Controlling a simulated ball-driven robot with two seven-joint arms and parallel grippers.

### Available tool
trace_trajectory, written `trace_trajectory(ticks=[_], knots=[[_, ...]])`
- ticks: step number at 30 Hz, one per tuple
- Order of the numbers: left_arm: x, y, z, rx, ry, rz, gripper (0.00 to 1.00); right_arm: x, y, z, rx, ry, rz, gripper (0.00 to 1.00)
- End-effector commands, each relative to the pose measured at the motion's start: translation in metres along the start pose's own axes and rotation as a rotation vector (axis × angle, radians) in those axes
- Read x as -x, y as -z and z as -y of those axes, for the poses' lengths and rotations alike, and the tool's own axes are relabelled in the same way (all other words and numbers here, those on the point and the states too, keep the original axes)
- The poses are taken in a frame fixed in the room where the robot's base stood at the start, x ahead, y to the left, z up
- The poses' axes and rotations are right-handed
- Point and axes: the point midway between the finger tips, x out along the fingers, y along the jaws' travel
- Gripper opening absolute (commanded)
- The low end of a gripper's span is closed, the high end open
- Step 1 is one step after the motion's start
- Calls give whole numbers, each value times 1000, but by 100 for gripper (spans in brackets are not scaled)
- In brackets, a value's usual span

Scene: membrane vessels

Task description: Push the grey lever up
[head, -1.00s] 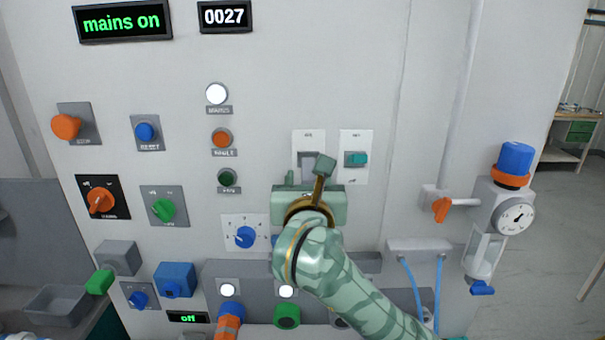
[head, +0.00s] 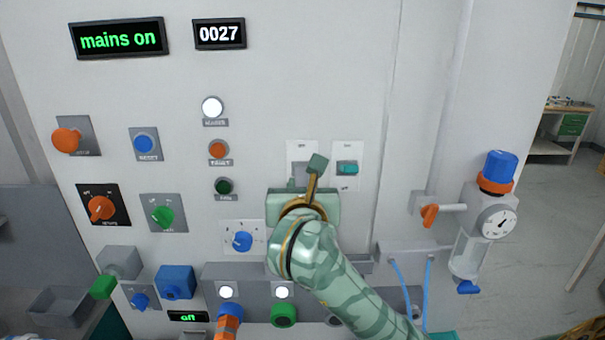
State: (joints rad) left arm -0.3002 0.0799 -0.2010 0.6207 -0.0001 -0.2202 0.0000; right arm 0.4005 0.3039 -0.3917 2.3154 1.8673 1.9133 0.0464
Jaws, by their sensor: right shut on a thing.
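The grey lever (head: 300,172) sits on a pale plate on the wall panel, in the middle of the head view. My right gripper (head: 305,175) is in front of the lower part of that plate and is shut on the lever. Its body and fingers hide most of the lever, so its exact position is hard to see. My right arm reaches in from the lower right. My left gripper is not in view.
A teal switch (head: 348,168) is on a similar plate just right of the gripper. A blue dial (head: 242,241) is close on the left. An orange valve handle (head: 429,215) and gauge (head: 499,222) stand further right. The panel above is clear.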

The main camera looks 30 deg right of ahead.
Motion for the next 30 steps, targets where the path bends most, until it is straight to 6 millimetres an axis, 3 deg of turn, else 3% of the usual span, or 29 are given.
trace_trajectory(ticks=[1,6,15,21,30], knots=[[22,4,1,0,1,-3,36,2,-11,0,-3,-1,-44,1],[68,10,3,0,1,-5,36,6,-19,-1,-2,-1,-192,1],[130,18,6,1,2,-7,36,7,-27,-1,-4,-1,-457,1],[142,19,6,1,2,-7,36,6,-28,-1,-5,-3,-598,1],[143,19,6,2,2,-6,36,5,-30,-1,-1,-3,-725,1]])
